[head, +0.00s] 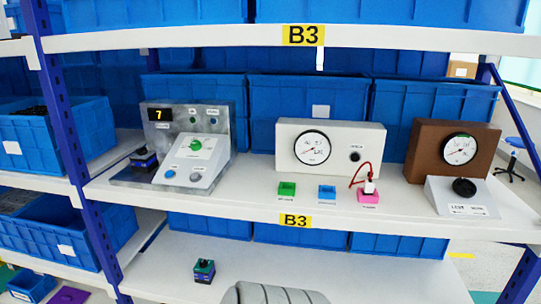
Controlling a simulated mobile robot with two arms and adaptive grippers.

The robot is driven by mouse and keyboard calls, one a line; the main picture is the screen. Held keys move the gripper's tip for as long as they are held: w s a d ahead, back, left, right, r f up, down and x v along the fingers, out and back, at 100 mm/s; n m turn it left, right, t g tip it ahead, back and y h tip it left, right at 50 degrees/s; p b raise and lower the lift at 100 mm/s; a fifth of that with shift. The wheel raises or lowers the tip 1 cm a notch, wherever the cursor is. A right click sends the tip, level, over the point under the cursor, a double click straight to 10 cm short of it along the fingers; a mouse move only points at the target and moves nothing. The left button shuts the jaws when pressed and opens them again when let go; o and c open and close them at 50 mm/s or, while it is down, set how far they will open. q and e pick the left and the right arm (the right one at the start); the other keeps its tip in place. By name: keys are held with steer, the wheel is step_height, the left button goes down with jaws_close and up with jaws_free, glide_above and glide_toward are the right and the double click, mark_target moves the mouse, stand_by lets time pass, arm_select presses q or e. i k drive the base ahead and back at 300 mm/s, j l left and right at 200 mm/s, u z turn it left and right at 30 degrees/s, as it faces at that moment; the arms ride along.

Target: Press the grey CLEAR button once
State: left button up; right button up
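A grey control unit (220,128) stands at the left of the middle shelf. Its upright back panel has a small display (161,114) reading 7 and small round parts near the top. Below the dial are two round buttons, a bluish one (170,174) on the left and a grey one (195,177) on the right. Their labels are too small to read, so I cannot confirm which says CLEAR. Neither of my grippers is in view.
A white gauge box (350,135) and a brown gauge box (425,138) with a black knob stand to the right. Blue bins (310,92) stand behind. A blue post (86,200) rises at the left.

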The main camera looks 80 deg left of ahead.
mark_target(195, 176)
steer(key=u, duration=3.3)
